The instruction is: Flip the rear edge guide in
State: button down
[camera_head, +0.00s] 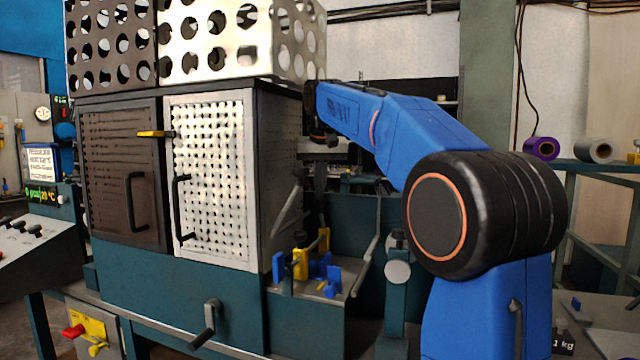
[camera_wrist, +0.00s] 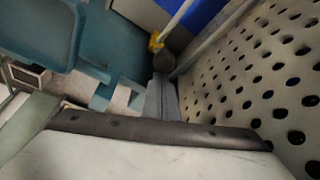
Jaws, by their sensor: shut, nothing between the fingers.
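Two yellow upright pieces stand on the side shelf of the teal machine in the head view: a nearer one (camera_head: 300,264) and a farther one (camera_head: 324,240), which looks like the rear edge guide. Blue parts sit beside the nearer piece. In the wrist view a small yellow piece (camera_wrist: 156,42) shows beyond a dark round knob (camera_wrist: 164,60); I cannot tell which guide it is. My gripper (camera_wrist: 161,84) is shut and empty, pointing towards that knob, apparently apart from it. In the head view my arm reaches behind the cabinet's right side, above the shelf.
A perforated white panel (camera_wrist: 260,80) rises close on the right in the wrist view. The cabinet (camera_head: 212,180) with perforated doors stands left of my arm in the head view.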

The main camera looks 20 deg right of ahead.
dwell(0.3)
jog(key=s+a, duration=0.3)
jog(key=shift+s+a+f, duration=0.1)
jog(key=shift+s+a, duration=0.1)
dwell(0.4)
